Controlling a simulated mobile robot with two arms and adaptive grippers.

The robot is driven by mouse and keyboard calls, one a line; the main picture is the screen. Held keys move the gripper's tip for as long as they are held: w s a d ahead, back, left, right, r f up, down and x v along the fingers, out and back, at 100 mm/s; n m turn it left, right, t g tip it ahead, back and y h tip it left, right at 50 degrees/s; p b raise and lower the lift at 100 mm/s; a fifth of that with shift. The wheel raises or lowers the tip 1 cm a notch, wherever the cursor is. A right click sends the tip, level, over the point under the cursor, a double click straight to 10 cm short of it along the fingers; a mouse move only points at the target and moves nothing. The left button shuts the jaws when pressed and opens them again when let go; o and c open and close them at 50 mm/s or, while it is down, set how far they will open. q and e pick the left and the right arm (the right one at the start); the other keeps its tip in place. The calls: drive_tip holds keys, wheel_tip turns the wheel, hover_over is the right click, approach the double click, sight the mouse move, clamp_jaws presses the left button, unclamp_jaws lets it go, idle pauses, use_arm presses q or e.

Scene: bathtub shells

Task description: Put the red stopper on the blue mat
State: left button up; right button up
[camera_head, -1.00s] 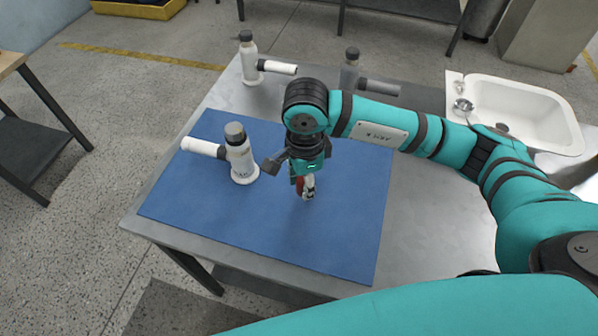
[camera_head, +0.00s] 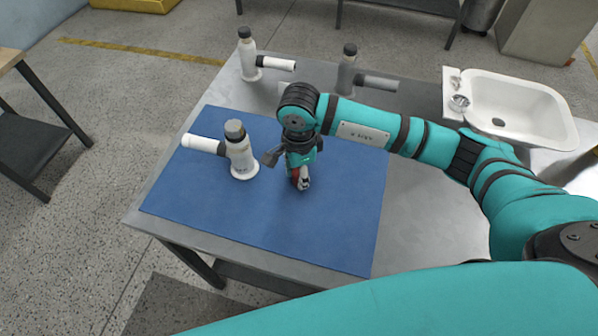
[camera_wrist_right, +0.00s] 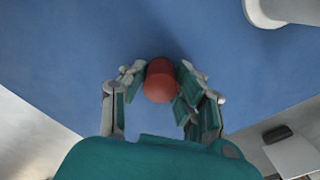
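The red stopper (camera_wrist_right: 159,82) is a short red cylinder between the two fingers of my right gripper (camera_wrist_right: 161,76) in the right wrist view. Both finger pads appear to press on its sides. In the head view, the right gripper (camera_head: 301,183) points down over the middle of the blue mat (camera_head: 260,235), and a bit of red shows between its fingers. I cannot tell whether the stopper touches the mat. The mat lies flat on the grey table and fills the right wrist view behind the stopper. My left gripper is not in view.
A white fitting with a grey cap and side arm (camera_head: 241,160) stands on the mat, left of my right gripper. Two similar fittings (camera_head: 249,62) (camera_head: 346,78) stand at the table's back. A white basin (camera_head: 515,108) is at right. The mat's front part is clear.

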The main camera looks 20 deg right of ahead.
drive_tip(key=o, duration=0.4)
drive_tip(key=shift+o, duration=0.2)
drive_tip(key=shift+r+p, duration=0.25)
drive_tip(key=shift+p, duration=0.05)
drive_tip(key=shift+w+r, duration=0.1)
drive_tip(key=shift+r, duration=0.2)
wheel_tip(320, 180, up, 11)
drive_tip(key=b, duration=0.2)
drive_tip(key=shift+r, duration=0.15)
